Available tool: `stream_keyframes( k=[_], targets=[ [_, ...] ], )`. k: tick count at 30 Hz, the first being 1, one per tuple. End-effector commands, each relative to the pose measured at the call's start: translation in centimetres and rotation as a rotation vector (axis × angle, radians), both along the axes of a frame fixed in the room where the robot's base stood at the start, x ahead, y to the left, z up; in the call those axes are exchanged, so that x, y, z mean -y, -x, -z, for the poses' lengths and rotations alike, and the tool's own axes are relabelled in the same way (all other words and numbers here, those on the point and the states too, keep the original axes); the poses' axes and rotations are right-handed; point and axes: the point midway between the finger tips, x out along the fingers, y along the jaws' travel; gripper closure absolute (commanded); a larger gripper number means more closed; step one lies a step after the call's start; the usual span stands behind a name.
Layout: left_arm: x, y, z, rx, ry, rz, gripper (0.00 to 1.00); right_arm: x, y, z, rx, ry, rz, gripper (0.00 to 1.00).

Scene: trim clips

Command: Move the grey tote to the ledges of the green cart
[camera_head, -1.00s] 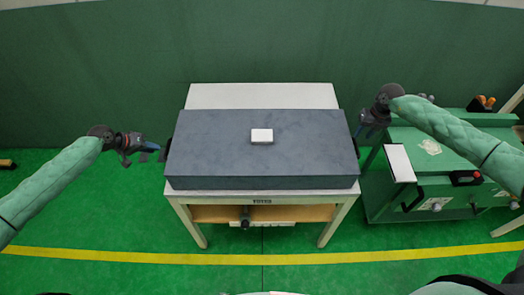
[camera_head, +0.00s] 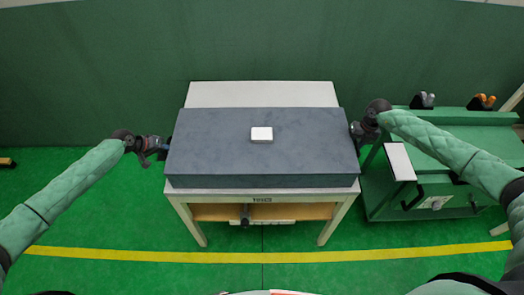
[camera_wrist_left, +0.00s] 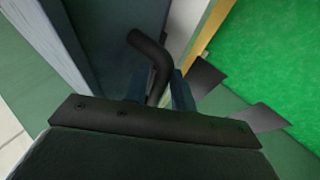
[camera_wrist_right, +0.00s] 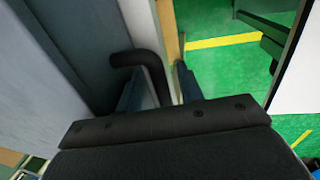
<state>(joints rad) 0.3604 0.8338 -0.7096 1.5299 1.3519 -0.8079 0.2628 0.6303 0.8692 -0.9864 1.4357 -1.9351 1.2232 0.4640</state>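The grey tote (camera_head: 215,148) is a wide dark box lying level on a white table, with a small white block on top. My left gripper (camera_head: 165,148) is at the tote's left side. In the left wrist view its fingers (camera_wrist_left: 160,92) stand open on both sides of a black bent handle (camera_wrist_left: 150,55). My right gripper (camera_head: 356,132) is at the tote's right side. In the right wrist view its fingers (camera_wrist_right: 163,90) stand open around the other black handle (camera_wrist_right: 140,58). The green cart (camera_head: 440,145) stands to the right, partly hidden by my right arm.
The white table (camera_head: 260,95) shows bare behind the tote and has a drawer in front. The small white block (camera_head: 261,134) rests on the tote. The cart carries a white panel (camera_head: 400,162) at its near left and orange- and grey-topped clips at the back. Green floor lies clear in front.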

Motion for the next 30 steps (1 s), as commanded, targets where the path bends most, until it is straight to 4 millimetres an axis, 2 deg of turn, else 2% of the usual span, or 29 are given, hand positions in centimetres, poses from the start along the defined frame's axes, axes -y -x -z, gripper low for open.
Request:
stream_keyframes(
  k=[4,7,9,10,23,30],
  targets=[
    [0.0,0.0,0.0,0.0,0.0,0.0,0.77,0.0,0.0,0.0,0.0,0.0,0.0,0.65],
    [0.0,0.0,0.0,0.0,0.0,0.0,0.97,0.0,0.0,0.0,0.0,0.0,0.0,0.85],
    [0.0,0.0,0.0,0.0,0.0,0.0,1.0,0.0,0.0,0.0,0.0,0.0,0.0,0.98],
    [0.0,0.0,0.0,0.0,0.0,0.0,1.0,0.0,0.0,0.0,0.0,0.0,0.0,1.0],
    [-0.1,-0.1,-0.3,0.002,0.0,-0.001,1.0,0.1,-0.1,-0.3,0.001,0.0,0.001,1.0],
    [-0.1,-0.1,-1.0,0.002,0.0,-0.001,1.0,0.1,-0.1,-1.0,0.001,0.001,0.001,1.0]
  ],
)
